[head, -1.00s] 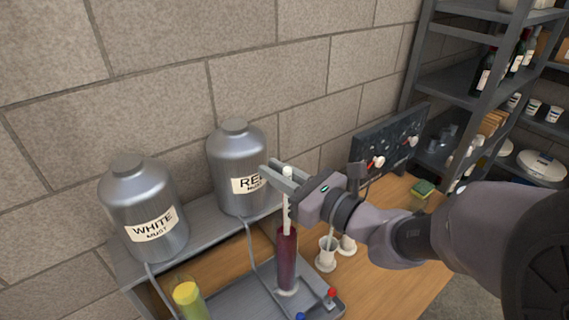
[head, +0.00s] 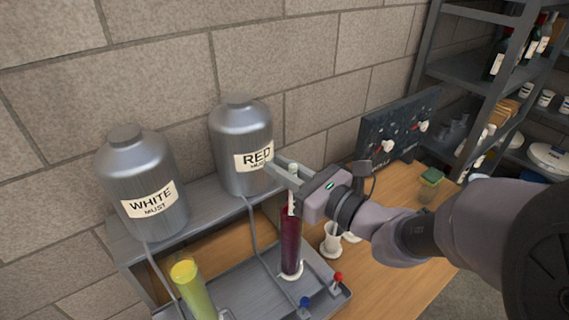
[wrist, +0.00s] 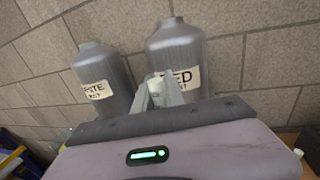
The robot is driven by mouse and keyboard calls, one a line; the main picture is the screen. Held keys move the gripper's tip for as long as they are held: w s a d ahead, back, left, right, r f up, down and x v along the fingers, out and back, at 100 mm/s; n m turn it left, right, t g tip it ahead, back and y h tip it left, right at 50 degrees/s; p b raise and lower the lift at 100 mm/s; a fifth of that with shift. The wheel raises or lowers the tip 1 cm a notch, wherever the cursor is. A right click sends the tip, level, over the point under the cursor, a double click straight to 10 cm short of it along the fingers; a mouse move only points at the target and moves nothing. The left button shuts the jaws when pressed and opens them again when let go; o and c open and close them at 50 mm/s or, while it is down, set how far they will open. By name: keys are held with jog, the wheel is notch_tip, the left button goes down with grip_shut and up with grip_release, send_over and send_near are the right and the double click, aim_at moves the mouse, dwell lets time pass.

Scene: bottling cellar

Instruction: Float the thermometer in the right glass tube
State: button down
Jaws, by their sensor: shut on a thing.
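My gripper (head: 288,173) is shut on the white thermometer (head: 292,203), near its top end. The thermometer is upright, and its lower part goes down into the mouth of the right glass tube (head: 290,245), which holds dark red liquid. Its lower end is hidden in the liquid. The left glass tube (head: 192,290) holds yellow liquid and stands at the lower left. In the wrist view, the fingers (wrist: 158,92) close around the pale top of the thermometer; the tube is hidden there.
Steel vessels marked white must (head: 145,190) and red must (head: 240,140) stand on a shelf behind the tubes. A grey tray (head: 255,300) lies under the tubes, with red and blue knobs. A white cup (head: 332,238) stands just right. A dark panel (head: 395,130) stands behind the wooden bench.

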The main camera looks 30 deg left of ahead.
jog(key=shift+f, duration=0.35)
jog(key=c, duration=1.3)
grip_release()
jog(key=p+v, duration=0.1)
jog(key=v, duration=1.6)
jog(key=shift+s+d, duration=0.15)
jog(key=shift+d, duration=0.05)
